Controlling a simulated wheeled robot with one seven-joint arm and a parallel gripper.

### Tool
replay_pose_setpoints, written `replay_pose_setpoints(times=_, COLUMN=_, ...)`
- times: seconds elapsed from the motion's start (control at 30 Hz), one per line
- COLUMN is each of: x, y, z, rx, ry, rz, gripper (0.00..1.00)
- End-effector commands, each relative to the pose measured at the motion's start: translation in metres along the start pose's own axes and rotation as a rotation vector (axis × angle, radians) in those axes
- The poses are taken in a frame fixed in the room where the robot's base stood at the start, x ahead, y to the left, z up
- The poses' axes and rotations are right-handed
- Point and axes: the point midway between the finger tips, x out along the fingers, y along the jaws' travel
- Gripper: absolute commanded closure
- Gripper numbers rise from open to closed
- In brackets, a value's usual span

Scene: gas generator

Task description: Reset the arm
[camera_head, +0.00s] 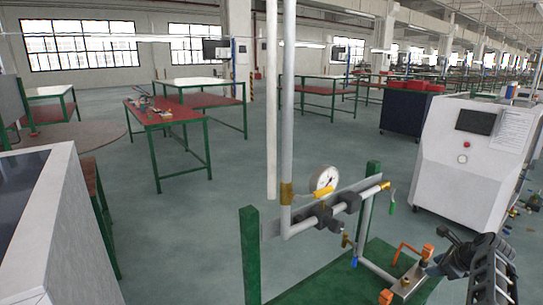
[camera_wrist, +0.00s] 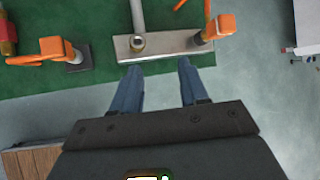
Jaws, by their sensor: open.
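My gripper (camera_wrist: 154,88) is open and empty in the wrist view. Its two blue fingertips are apart and point at the near edge of a metal block (camera_wrist: 170,42) on a green surface (camera_wrist: 100,88). A round fitting (camera_wrist: 138,42) on the block lies just beyond the left fingertip; I cannot tell the exact gap. In the head view, my gripper and forearm are at the lower right, beside the pipe rig; the fingertips are hard to make out there.
Pipes with a round gauge (camera_head: 325,180) stand on green posts (camera_head: 249,258). Orange valve handles (camera_wrist: 215,27) are close to my gripper. A white machine (camera_head: 458,180) stands at the right, a white cabinet (camera_head: 60,220) at the left.

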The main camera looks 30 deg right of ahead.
Motion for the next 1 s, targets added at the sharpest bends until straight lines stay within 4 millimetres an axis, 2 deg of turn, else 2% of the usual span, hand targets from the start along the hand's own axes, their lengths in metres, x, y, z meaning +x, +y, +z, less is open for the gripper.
replay_pose_setpoints(times=0.03, x=0.005, y=0.019, z=-0.012, rx=-0.064, ry=0.028, rz=-0.011, gripper=0.56)
replay_pose_setpoints(times=0.2, x=0.011, y=0.076, z=-0.044, rx=-0.357, ry=0.112, rz=-0.078, gripper=0.56)
replay_pose_setpoints(times=0.47, x=-0.006, y=0.163, z=-0.072, rx=-0.858, ry=0.189, rz=-0.167, gripper=0.56)
replay_pose_setpoints(times=0.67, x=-0.039, y=0.23, z=-0.078, rx=-1.248, ry=0.196, rz=-0.234, gripper=0.56)
replay_pose_setpoints(times=0.77, x=-0.062, y=0.264, z=-0.078, rx=-1.437, ry=0.183, rz=-0.271, gripper=0.56)
replay_pose_setpoints(times=1.0, x=-0.132, y=0.343, z=-0.069, rx=-1.861, ry=0.109, rz=-0.386, gripper=0.56)
